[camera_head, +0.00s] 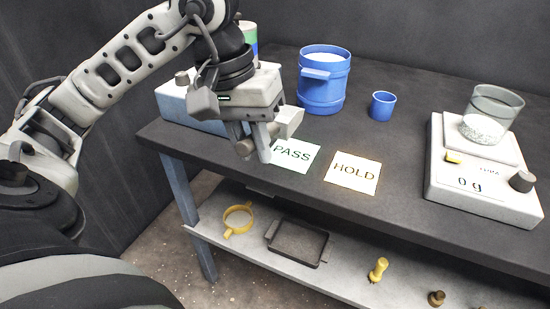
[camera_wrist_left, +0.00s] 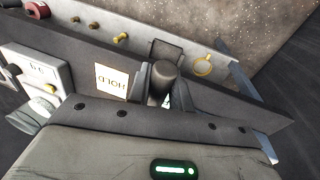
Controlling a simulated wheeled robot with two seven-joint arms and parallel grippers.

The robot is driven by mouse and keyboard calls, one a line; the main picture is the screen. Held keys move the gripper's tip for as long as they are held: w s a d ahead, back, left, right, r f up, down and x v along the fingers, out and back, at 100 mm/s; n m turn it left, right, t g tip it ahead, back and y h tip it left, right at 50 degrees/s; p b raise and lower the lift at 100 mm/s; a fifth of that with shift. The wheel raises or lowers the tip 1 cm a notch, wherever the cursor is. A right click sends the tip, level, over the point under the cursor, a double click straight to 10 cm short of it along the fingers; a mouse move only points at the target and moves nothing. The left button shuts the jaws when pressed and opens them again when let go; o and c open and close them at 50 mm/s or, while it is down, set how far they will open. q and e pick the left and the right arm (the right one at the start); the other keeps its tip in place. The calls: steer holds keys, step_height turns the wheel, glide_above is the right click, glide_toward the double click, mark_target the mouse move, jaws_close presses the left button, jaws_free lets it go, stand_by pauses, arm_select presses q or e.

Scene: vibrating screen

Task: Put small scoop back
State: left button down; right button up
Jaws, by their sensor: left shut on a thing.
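My left gripper (camera_head: 262,142) is over the tabletop at the left, above the edge of the PASS card. It is shut on a dark grey rounded piece, which shows between the fingers in the left wrist view (camera_wrist_left: 162,85). This looks like the handle of the small scoop; its bowl cannot be made out. A blue bucket (camera_head: 322,92) with white grains inside stands behind and to the right of the gripper. A small blue cup (camera_head: 382,106) stands right of the bucket. My right gripper is not in view.
The PASS card (camera_head: 295,155) and HOLD card (camera_head: 353,173) lie near the table's front edge. A scale (camera_head: 480,190) reading 0 g bears a glass beaker (camera_head: 497,105) at right. A pale blue box (camera_head: 185,108) stands behind my arm.

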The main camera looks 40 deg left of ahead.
arm_select(q)
steer(key=w, duration=0.1)
steer(key=w+a+f, duration=0.1)
steer(key=w+f, duration=0.1)
steer(key=w, duration=0.1)
steer(key=shift+a+p, duration=0.3)
steer(key=shift+a, duration=0.1)
glide_above(274, 176)
steer(key=f, duration=0.3)
steer(key=s+f, duration=0.1)
steer(key=f, duration=0.1)
steer(key=shift+a, duration=0.2)
steer(key=shift+w+a+f, duration=0.1)
steer(key=shift+w+f, duration=0.1)
steer(key=shift+f, duration=0.8)
steer(key=shift+w+a+f, duration=0.1)
steer(key=shift+w+f, duration=0.05)
steer(key=shift+f, duration=0.8)
steer(key=shift+f, duration=0.2)
steer(key=c, duration=1.3)
jaws_free()
steer(key=shift+o, duration=0.2)
steer(key=shift+r, duration=0.1)
